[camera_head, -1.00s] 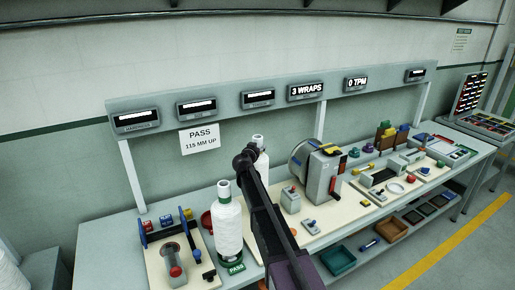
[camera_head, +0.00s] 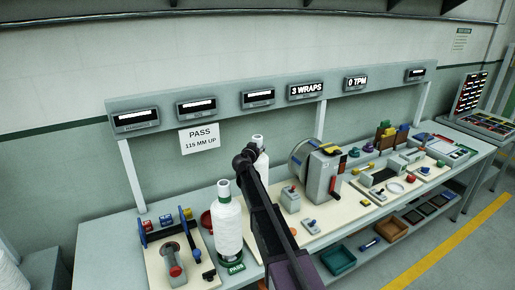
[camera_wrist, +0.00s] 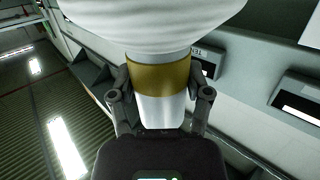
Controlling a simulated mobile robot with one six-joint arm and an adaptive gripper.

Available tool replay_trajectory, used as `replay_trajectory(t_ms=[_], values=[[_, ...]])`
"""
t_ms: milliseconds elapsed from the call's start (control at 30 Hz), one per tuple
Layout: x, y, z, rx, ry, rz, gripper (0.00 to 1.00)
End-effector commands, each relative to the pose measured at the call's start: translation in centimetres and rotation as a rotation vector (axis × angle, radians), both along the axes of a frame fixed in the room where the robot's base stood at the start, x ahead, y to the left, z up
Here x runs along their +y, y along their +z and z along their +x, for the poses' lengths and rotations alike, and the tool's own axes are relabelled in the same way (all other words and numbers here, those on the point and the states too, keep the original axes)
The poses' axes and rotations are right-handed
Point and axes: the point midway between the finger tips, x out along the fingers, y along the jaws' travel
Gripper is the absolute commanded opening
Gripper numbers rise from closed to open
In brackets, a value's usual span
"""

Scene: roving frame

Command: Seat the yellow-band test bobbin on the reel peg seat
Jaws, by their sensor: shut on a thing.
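In the wrist view, the yellow-band test bobbin (camera_wrist: 160,76) is a white bobbin with a gold-yellow band around its neck and a wide white body beyond. My gripper (camera_wrist: 160,92) is shut on it, with one finger on each side of the neck. In the head view, my dark arm crosses the middle of the bench, and a white bobbin top (camera_head: 262,158) shows behind it, partly hidden. My fingers are hidden there. I cannot make out the reel peg seat in either view.
A grey machine with a round disc (camera_head: 322,172) stands to the right. A board with a red-knobbed lever (camera_head: 174,270) lies at left. Bins (camera_head: 338,261) sit on the lower shelf.

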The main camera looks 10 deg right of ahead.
Motion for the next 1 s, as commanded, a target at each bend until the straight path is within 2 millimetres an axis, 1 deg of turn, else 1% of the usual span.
replay_trajectory(t_ms=[233,600,1000], values=[[0.0,-0.1,0.0,0.000,0.000,-0.001,0.03],[0.0,-1.2,0.0,0.000,0.000,-0.001,0.03],[0.0,-1.3,0.0,0.000,0.000,-0.001,0.03]])
